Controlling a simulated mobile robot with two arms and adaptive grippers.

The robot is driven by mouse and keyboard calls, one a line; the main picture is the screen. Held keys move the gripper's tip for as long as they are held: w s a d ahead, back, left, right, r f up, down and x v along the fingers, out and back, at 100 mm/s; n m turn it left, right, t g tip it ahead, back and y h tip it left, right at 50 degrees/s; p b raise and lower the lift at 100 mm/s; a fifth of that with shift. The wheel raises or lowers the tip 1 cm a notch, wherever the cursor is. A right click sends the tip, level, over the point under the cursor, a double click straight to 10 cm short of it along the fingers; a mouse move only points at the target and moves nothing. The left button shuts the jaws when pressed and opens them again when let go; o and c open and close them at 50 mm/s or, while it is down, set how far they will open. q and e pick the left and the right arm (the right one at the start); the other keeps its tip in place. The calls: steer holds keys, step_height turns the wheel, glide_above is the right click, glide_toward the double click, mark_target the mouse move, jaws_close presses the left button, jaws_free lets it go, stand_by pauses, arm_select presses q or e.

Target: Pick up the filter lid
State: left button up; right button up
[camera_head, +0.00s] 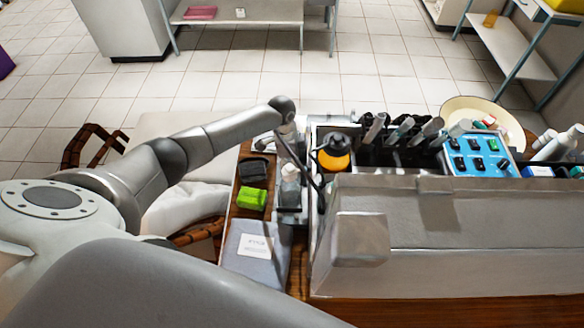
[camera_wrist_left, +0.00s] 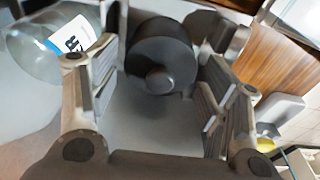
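In the left wrist view a dark, round, lid-like part with a small central knob (camera_wrist_left: 160,65) sits between and beyond the fingers; I take it for the filter lid. My left gripper (camera_wrist_left: 155,105) is open around its line of view, with a finger on each side and a grey surface showing between them. I cannot tell whether either finger touches the dark part. In the head view the left gripper (camera_head: 291,150) points down at the left end of the dental unit, and the lid cannot be made out there. My right gripper is not in view.
A clear bottle with a blue-white label (camera_wrist_left: 75,38) stands close by the left finger. The dental unit (camera_head: 440,235), an orange-black bottle (camera_head: 334,155), a green block (camera_head: 251,198), a black item (camera_head: 253,170) and a grey box (camera_head: 240,270) crowd the wooden table.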

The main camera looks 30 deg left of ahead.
arm_select(q)
steer(key=c, duration=0.6)
steer(key=shift+c, duration=0.2)
step_height(320, 180, up, 10)
steer(key=shift+r+b, duration=0.1)
steer(key=shift+b, duration=0.6)
